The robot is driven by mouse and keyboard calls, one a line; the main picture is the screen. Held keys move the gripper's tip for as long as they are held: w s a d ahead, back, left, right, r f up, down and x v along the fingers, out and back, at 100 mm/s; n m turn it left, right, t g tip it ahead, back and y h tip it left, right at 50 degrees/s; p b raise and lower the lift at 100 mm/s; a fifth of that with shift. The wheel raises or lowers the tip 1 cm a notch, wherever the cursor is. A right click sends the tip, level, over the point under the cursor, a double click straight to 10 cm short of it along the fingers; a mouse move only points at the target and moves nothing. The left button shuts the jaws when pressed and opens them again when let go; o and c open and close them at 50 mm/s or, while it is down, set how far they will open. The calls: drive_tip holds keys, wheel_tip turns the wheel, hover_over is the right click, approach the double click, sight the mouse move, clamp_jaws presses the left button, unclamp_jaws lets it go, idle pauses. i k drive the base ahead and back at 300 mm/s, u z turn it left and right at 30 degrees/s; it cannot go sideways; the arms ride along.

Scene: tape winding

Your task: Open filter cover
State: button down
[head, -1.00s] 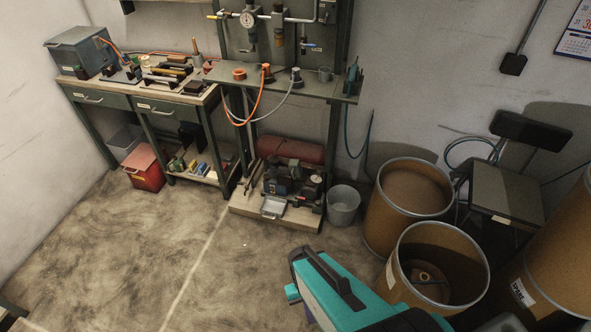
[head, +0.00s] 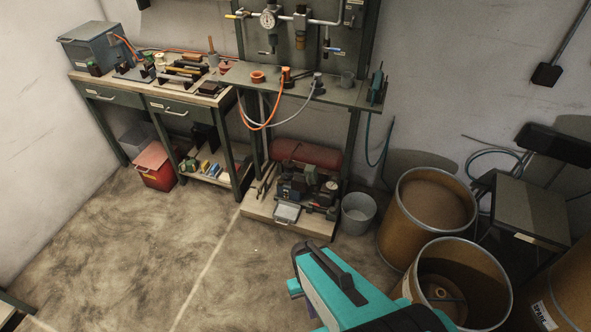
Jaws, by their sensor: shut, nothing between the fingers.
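A small compressor (head: 312,186) with a red tank (head: 308,154) behind it stands on a low platform (head: 262,218) under the wall shelf. A small light grey box-like part (head: 286,213) sits at its front left. I cannot tell for sure which part is the filter cover, or whether it is open or closed. A teal and black part of my own body reaches in from the bottom, on the near side of the compressor and apart from it. My gripper's fingers do not show.
A grey bucket (head: 358,214) stands right of the compressor. A workbench (head: 160,96) and a red box (head: 157,170) are at the left. The floor (head: 130,255) is open at front left.

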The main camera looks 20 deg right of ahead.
sight(312, 175)
drive_tip(key=i, duration=1.35)
drive_tip(key=z, duration=1.3)
drive_tip(key=k, duration=0.1)
drive_tip(key=u, duration=2.95)
drive_tip(key=i, duration=0.6)
